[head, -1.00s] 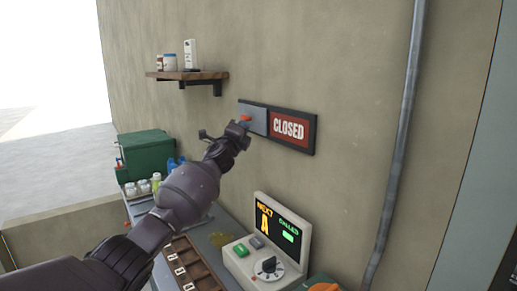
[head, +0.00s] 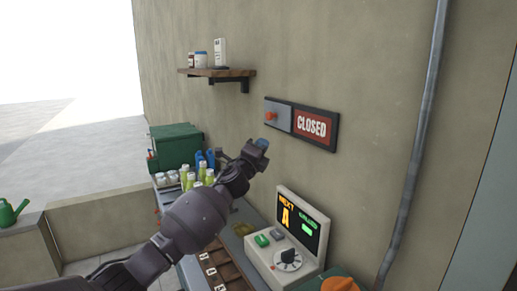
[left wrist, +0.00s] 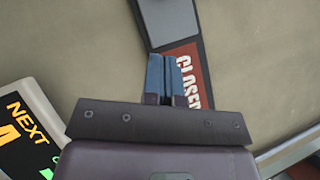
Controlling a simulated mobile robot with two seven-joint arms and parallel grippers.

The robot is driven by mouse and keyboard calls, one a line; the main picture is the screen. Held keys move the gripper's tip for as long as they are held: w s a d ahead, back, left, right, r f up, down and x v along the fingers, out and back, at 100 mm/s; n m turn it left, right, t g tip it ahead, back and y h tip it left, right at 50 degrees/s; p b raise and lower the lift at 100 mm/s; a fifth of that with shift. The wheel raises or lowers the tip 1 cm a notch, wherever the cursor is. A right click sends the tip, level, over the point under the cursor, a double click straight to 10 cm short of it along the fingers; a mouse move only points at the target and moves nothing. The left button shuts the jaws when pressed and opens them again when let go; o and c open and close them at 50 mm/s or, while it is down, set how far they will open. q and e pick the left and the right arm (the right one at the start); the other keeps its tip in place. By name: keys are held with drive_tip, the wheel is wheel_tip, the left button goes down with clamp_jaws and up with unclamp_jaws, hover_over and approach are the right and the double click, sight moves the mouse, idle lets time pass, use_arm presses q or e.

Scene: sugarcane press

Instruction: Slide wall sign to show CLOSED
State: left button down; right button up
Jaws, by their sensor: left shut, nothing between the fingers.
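The wall sign (head: 318,126) is a dark frame on the wall with a red panel reading CLOSED on its right part. In the left wrist view the red CLOSED panel (left wrist: 187,68) is partly hidden behind my fingers, and the grey cover (left wrist: 170,20) shows above. My left gripper (head: 262,144) is shut and empty, below and left of the sign, apart from the knob; its blue fingertips (left wrist: 160,75) are together in the wrist view. My right gripper is not in view.
A device with a NEXT screen (head: 299,222) and dial stands on the counter below the sign. A wooden shelf (head: 217,72) with containers is up left. A green box (head: 174,145) and several bottles stand left. A grey pipe (head: 420,130) runs down the wall at right.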

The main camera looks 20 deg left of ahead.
use_arm(q)
drive_tip(key=shift+v, duration=0.95)
drive_tip(key=s+d+f+n+g, duration=0.1)
drive_tip(key=s+f+n+g, duration=0.1)
drive_tip(key=s+f+n, duration=0.4)
drive_tip(key=s+d+f+n+g, duration=0.1)
drive_tip(key=s+f+n, duration=0.5)
drive_tip(key=s+f, duration=0.6)
drive_tip(key=s+d+f+n+g, duration=0.2)
drive_tip(key=s+f+n, duration=0.5)
drive_tip(key=f, duration=0.5)
drive_tip(key=shift+s+f+g+y, duration=0.2)
drive_tip(key=shift+s+g, duration=0.1)
drive_tip(key=shift+s, duration=0.25)
drive_tip(key=shift+s+f+g+y, duration=0.1)
drive_tip(key=shift+s+f+g, duration=0.15)
drive_tip(key=shift+s, duration=0.3)
drive_tip(key=s+a+f+n+g+y, duration=0.1)
drive_tip(key=s+f+g, duration=0.1)
drive_tip(key=s+f, duration=0.4)
drive_tip(key=s+a+f+n+g, duration=0.1)
drive_tip(key=s+f, duration=0.5)
drive_tip(key=s, duration=0.7)
drive_tip(key=shift+s+n+g+y, duration=0.25)
drive_tip(key=shift+n+g+y, duration=0.15)
drive_tip(key=shift+n+g, duration=0.2)
drive_tip(key=shift+f, duration=0.1)
